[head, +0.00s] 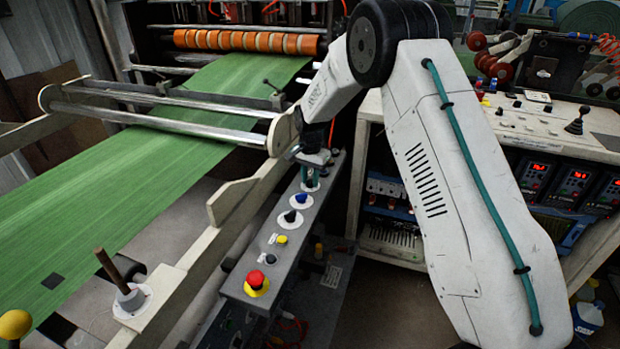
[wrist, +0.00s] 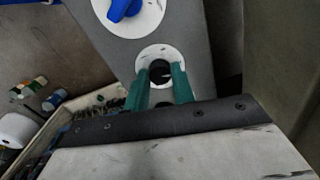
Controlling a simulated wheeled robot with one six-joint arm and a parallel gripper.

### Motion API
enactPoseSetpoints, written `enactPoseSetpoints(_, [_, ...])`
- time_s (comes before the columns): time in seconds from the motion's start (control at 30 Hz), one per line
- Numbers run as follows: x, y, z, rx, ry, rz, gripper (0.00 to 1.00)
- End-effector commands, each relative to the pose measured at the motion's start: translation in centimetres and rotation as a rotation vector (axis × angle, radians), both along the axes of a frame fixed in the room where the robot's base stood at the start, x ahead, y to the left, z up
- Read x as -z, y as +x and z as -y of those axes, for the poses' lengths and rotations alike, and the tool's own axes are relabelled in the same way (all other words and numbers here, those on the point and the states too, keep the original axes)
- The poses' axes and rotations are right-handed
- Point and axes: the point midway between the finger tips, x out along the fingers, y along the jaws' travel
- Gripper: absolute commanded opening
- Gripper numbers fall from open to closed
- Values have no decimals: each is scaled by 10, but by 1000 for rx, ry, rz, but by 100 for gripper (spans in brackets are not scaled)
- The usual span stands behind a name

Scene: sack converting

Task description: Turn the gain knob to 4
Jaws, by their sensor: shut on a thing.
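A black knob (wrist: 159,70) on a round white dial sits on the grey control panel (wrist: 196,38) in the wrist view. My gripper (wrist: 160,84) has its teal fingers shut on this knob, one on each side. In the head view my gripper (head: 311,180) reaches down to the far end of the panel and mostly hides the knob there. A blue knob (head: 302,199) on its own white dial is next to it; it also shows in the wrist view (wrist: 122,8). The dial numbers and the gain label are too small to read.
Nearer along the panel are another black knob (head: 290,216), a yellow button (head: 282,240), a small black button (head: 271,259) and a red mushroom button (head: 256,278). Green web (head: 120,195) runs on the left. A cabinet with red displays (head: 573,180) stands right.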

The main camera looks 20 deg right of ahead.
Motion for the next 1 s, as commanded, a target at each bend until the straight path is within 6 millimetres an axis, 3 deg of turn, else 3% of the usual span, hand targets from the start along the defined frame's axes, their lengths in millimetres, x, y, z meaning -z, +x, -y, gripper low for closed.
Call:
enactPoseSetpoints(0.6, [-1,0,0,571,0,1,2])
enactPoseSetpoints(1.0, [-1,1,-1,818,1,1,2])
